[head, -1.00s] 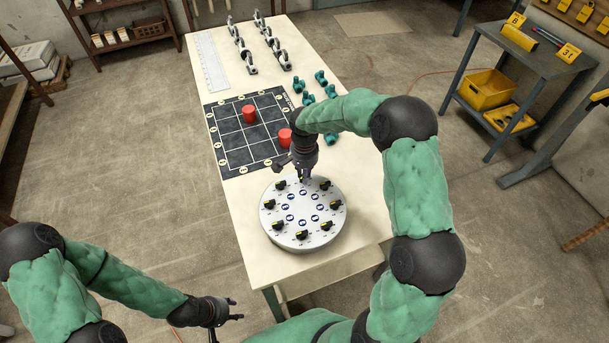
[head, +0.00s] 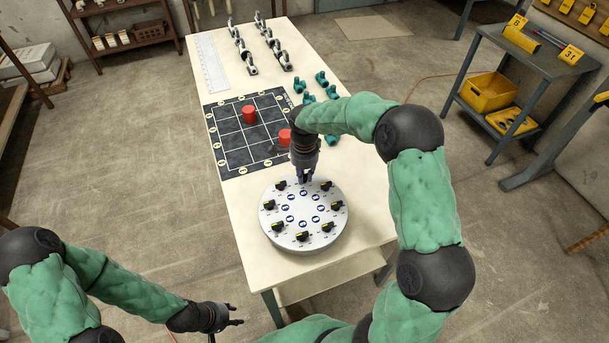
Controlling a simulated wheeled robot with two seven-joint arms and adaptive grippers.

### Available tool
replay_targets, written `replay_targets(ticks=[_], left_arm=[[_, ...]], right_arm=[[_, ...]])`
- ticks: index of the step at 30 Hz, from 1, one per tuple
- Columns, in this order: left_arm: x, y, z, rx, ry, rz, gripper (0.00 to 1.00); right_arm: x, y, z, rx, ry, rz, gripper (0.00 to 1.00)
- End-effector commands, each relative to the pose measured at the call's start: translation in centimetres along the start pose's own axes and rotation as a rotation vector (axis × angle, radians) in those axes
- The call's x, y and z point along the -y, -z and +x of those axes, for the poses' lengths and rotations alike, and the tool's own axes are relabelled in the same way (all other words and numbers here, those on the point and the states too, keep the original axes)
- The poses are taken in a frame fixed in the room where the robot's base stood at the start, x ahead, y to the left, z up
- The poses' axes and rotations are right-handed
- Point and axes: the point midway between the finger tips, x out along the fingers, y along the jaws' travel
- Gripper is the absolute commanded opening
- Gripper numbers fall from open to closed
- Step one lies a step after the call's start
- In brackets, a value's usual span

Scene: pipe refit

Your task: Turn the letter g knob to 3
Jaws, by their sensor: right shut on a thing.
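A round white dial plate (head: 304,208) lies on the near end of the table. Several black knobs with yellow marks ring it, with blue round badges inside the ring. The letters and numbers are too small to read. My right gripper (head: 305,180) points down at the plate's far edge and is shut on a knob there, which its fingers mostly hide. The other knobs, such as the one at the far left (head: 281,185) and the one at the far right (head: 326,186), stand free. My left gripper (head: 236,315) is away from the table at the lower left, its fingers apart and empty.
A black grid mat (head: 232,158) with two red cylinders, one near its middle (head: 249,115), lies beyond the plate. Teal pipe fittings (head: 321,78) and grey clamps (head: 247,63) stand farther back. A side bench (head: 520,55) stands at the right.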

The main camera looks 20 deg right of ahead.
Motion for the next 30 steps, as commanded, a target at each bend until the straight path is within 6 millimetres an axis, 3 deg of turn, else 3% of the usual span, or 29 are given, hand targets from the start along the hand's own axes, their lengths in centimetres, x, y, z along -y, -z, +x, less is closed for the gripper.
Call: replay_targets(ticks=[17, 18, 20, 30], left_arm=[[0.03, 0.00, 0.08, 0.000, 0.000, 0.000, 0.40], [0.03, 0.01, 0.08, 0.000, 0.000, 0.000, 0.40], [0.03, 0.01, 0.08, 0.000, 0.000, 0.000, 0.40], [0.03, 0.01, 0.09, 0.000, 0.000, 0.000, 0.40]], right_arm=[[0.04, -0.05, -0.04, 0.001, 0.001, 0.033, 0.00], [0.04, -0.05, -0.04, 0.001, 0.001, 0.033, 0.28], [0.04, -0.05, -0.04, 0.001, 0.001, 0.032, 0.44], [0.03, -0.02, -0.11, 0.000, 0.001, 0.031, 0.44]])
